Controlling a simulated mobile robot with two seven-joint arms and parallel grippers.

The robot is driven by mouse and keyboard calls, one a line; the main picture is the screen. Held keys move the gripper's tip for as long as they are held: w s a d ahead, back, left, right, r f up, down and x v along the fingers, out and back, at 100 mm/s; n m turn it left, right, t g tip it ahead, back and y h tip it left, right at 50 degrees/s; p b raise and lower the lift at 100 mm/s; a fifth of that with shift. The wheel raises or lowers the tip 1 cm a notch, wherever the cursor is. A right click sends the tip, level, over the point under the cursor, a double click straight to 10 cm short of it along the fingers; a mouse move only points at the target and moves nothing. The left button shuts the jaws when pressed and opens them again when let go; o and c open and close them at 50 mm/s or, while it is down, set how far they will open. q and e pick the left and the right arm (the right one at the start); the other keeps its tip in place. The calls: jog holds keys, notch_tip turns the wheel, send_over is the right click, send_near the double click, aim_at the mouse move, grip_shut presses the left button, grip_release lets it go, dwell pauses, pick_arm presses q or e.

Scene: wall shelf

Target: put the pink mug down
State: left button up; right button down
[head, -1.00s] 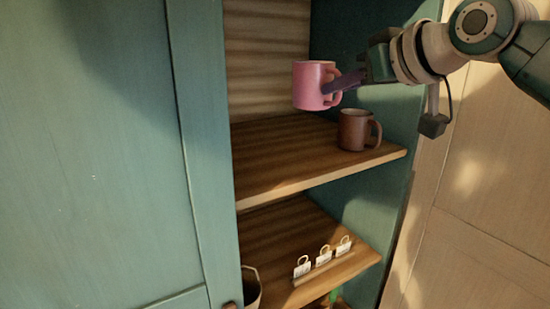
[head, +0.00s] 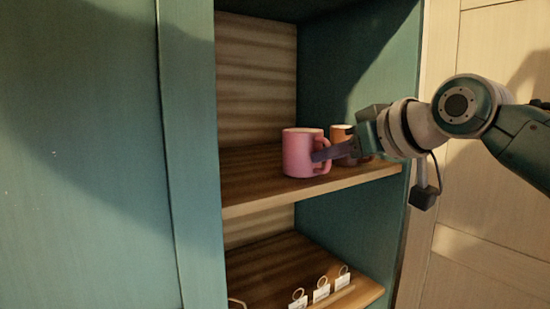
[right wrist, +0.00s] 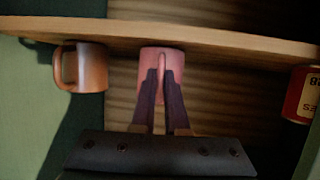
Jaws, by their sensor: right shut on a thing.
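The pink mug (head: 298,153) is upright at the upper wooden shelf (head: 250,190), near its front edge. I cannot tell whether its base touches the board. My right gripper (head: 322,155) comes from the right and is shut on the mug's handle. In the right wrist view, the fingers (right wrist: 161,78) close around the handle of the pink mug (right wrist: 147,60). A brown mug (head: 341,133) stands just right of and behind it, partly hidden by my gripper; it also shows in the right wrist view (right wrist: 92,68). My left gripper is not in view.
A lower shelf (head: 270,275) carries several small tags with rings (head: 321,290) along its front. A teal cabinet door (head: 90,150) fills the left. A red and yellow can (right wrist: 302,95) shows at the right wrist view's edge.

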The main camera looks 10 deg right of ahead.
jog(key=shift+f, duration=0.1)
jog(key=c, duration=0.9)
grip_release()
jog(key=shift+c, duration=0.2)
jog(key=b+v, duration=0.5)
jog(key=v, duration=0.6)
jog(key=s+a+f+g+h, duration=0.1)
jog(key=s+a+f+g, duration=0.1)
jog(key=s+f, duration=0.5)
jog(key=s+a+f+g+h, duration=0.1)
jog(key=s+a+f+g, duration=0.15)
jog(key=f, duration=0.85)
jog(key=s+f+g+h, duration=0.1)
jog(key=s+f+g, duration=0.1)
jog(key=s+f, duration=0.3)
jog(key=s+f+m+g+h, duration=0.1)
jog(key=s+f+g, duration=0.2)
jog(key=s, duration=1)
notch_tip(320, 180, down, 3)
jog(key=shift+r+m, duration=0.1)
jog(key=shift+m, duration=0.2)
jog(key=shift+a, duration=0.1)
